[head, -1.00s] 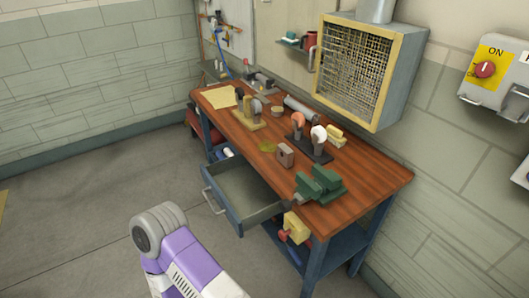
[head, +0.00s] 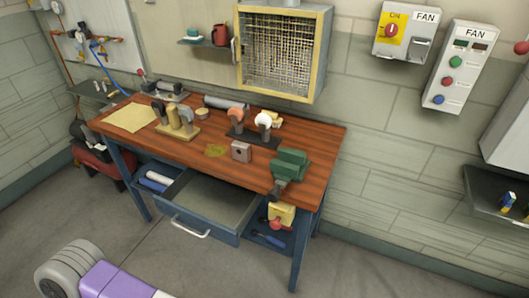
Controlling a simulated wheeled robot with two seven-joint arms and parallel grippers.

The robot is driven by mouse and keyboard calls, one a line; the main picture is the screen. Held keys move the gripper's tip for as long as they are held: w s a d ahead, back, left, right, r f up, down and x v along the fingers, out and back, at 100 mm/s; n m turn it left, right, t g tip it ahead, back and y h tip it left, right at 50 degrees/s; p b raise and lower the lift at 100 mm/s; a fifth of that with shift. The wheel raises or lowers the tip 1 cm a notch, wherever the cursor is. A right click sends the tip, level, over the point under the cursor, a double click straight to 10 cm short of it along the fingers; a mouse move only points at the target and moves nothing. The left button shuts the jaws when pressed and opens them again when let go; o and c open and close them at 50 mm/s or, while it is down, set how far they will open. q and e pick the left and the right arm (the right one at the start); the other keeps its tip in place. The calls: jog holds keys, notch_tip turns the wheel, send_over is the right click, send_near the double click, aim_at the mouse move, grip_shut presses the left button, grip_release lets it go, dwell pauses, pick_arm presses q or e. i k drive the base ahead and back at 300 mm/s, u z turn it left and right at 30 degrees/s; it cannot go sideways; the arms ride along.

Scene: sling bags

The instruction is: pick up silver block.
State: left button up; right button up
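A small silver-grey block (head: 241,151) with a dark spot on its front face stands on the brown wooden workbench (head: 315,138). It is near the front edge, above the open drawer and left of the green vise (head: 290,168). Nothing covers it. A purple and white link of my arm shows at the lower left, well short of the bench. Neither of my grippers is in view.
The open blue drawer (head: 207,207) juts out from the bench front and looks empty. A dark stand (head: 252,136) with round-headed tools is behind the block. A yellow-framed mesh box (head: 282,52) hangs above. Floor before the bench is clear.

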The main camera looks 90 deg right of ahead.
aim_at(240, 151)
jog(key=z, duration=2)
